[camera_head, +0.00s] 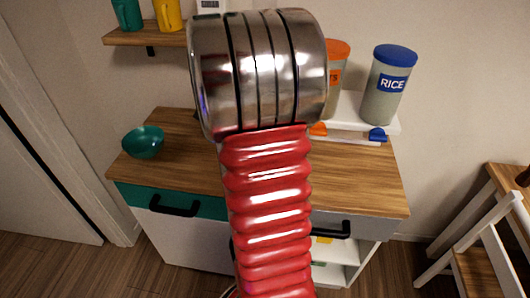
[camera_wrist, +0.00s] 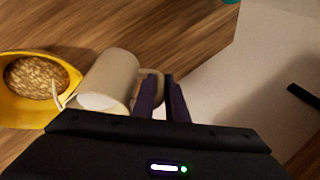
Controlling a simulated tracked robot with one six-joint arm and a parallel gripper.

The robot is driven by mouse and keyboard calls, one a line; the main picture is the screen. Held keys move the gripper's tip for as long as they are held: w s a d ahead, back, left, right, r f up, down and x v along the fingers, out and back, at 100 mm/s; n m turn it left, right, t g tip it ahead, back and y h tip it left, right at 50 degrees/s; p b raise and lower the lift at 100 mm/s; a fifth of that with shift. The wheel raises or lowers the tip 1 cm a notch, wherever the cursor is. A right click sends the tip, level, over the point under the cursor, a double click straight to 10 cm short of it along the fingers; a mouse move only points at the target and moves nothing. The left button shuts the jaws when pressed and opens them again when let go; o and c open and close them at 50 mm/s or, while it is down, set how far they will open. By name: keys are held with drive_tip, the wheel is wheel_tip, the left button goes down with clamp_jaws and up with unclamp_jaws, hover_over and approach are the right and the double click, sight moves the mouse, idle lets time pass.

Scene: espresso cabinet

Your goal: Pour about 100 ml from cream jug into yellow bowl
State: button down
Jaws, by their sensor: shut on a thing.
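In the wrist view the cream jug (camera_wrist: 112,78), a beige cylinder, is tilted, with a pale round end toward the lower left. My gripper (camera_wrist: 160,82) has its dark fingers shut on the jug's handle at the jug's right side. The yellow bowl (camera_wrist: 18,110) is at the left edge, partly cut off, with brown, lumpy contents inside. A thin pale streak (camera_wrist: 59,97) shows between the bowl and the jug; I cannot tell whether it is liquid or a solid thing. In the head view my arm hides the gripper, jug and yellow bowl.
A teal bowl (camera_head: 144,142) stands at the left of the wooden cabinet top (camera_head: 185,170). A rice canister (camera_head: 388,85) and an orange-lidded canister (camera_head: 337,65) stand on a white riser (camera_head: 353,110) at the back right. A wall shelf (camera_head: 147,37) holds cups. The front right top is clear.

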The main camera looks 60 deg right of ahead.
drive_tip(key=shift+s+r+t, duration=0.3)
drive_tip(key=shift+s+r, duration=0.1)
drive_tip(key=shift+r, duration=0.05)
drive_tip(key=shift+s+d+r+m+t+p, duration=0.1)
drive_tip(key=shift+s+r+m+t+p, duration=0.2)
drive_tip(key=shift+s+r+t+p, duration=0.4)
idle(0.6)
drive_tip(key=shift+s+r+t+p, duration=0.1)
drive_tip(key=shift+r+t+p, duration=0.05)
drive_tip(key=shift+t+p, duration=0.3)
idle(0.5)
drive_tip(key=shift+w+g, duration=0.3)
drive_tip(key=shift+g, duration=0.05)
drive_tip(key=shift+w+f+g, duration=0.3)
drive_tip(key=shift+f+g, duration=0.2)
drive_tip(key=shift+f, duration=0.1)
drive_tip(key=shift+w+f+g+b, duration=0.25)
drive_tip(key=shift+f+g+b, duration=0.05)
drive_tip(key=shift+b, duration=0.1)
idle(0.5)
drive_tip(key=shift+w, duration=0.1)
drive_tip(key=shift+w+a+f+g+b, duration=0.2)
drive_tip(key=shift+w+f+g+b, duration=0.1)
drive_tip(key=shift+w+f+b, duration=0.1)
